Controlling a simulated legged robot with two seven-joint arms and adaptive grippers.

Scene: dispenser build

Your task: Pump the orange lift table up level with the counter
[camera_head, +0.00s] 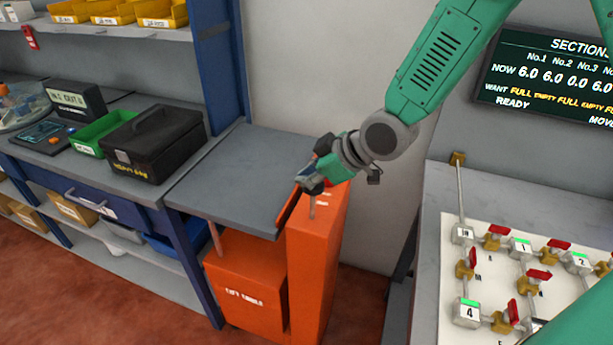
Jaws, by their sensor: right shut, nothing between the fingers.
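The orange lift table (244,290) stands between the blue-framed counter on the left and the board bench on the right. Its grey platform (240,172) is flat and empty, and its left edge looks close to the height of the counter top (150,188); I cannot tell if they are exactly level. An orange column (317,255) rises at its right side. My right gripper (308,184) is shut at the top of this column, beside the platform's right edge. It hides the column's top, and a short grey rod shows just below it. My left gripper is not in view.
A black case (152,142), a green bin (97,132) and a small dark box (75,101) stand on the counter. Yellow bins (160,12) sit on the shelf above. A board with red-handled valves (480,280) lies on the right bench. A dark display (555,75) hangs behind.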

